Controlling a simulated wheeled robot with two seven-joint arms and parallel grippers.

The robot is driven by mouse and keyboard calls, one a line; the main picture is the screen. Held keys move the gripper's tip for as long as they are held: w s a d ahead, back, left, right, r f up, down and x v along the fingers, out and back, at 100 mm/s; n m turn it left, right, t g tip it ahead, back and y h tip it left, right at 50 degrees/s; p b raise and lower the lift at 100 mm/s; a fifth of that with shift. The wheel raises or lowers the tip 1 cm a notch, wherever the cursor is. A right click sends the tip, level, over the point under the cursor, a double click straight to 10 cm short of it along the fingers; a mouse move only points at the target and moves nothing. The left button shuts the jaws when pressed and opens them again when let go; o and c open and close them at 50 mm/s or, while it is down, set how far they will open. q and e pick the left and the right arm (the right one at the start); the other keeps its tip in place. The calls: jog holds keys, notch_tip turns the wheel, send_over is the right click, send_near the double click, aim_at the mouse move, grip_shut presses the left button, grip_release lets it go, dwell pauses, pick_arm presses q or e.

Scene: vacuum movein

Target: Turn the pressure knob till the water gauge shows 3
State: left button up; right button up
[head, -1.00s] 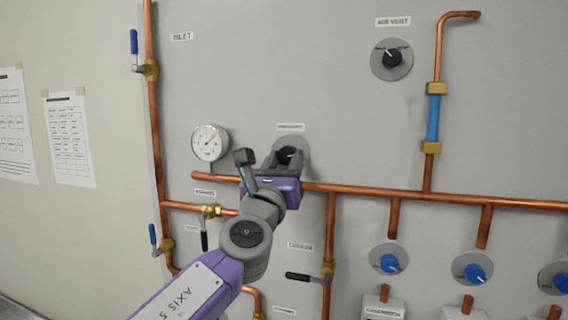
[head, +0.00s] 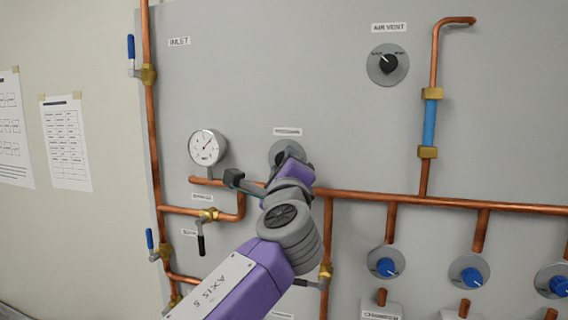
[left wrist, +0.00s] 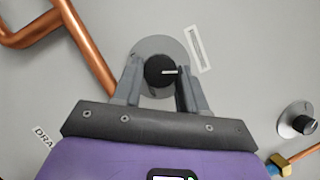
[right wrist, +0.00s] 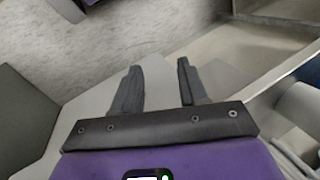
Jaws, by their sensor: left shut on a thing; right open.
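The pressure knob is a black knob (left wrist: 160,70) on a grey round plate, between the fingers of my left gripper (left wrist: 158,82) in the left wrist view. In the head view its grey plate (head: 281,151) shows under a label, with the knob mostly hidden by my left gripper (head: 290,158). The left gripper is shut on the knob, with its wrist rolled. My right gripper (right wrist: 158,88) is open and empty, away from the panel.
Copper pipes (head: 400,196) run across the grey panel below the knob. The air vent knob (head: 388,63) is at the upper right, several blue knobs (head: 386,267) at the lower right. Valve levers (head: 201,243) stand out below the gauge. Paper sheets (head: 66,143) hang on the left wall.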

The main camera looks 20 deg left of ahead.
pick_arm(q)
jog(key=shift+d+r+n+g+p, duration=0.1)
jog(key=shift+n+g+p, duration=0.4)
jog(key=shift+n, duration=0.75)
jog(key=shift+r+n+g+p, duration=0.1)
jog(key=shift+n+g+p, duration=0.35)
jog(key=shift+n, duration=0.8)
jog(key=o, duration=1.1)
jog(key=shift+c, duration=0.2)
jog(key=b+v, duration=0.2)
jog(key=v, duration=0.5)
jog(key=shift+s+d, duration=0.2)
jog(key=shift+s, duration=0.05)
jog(key=shift+f, duration=0.1)
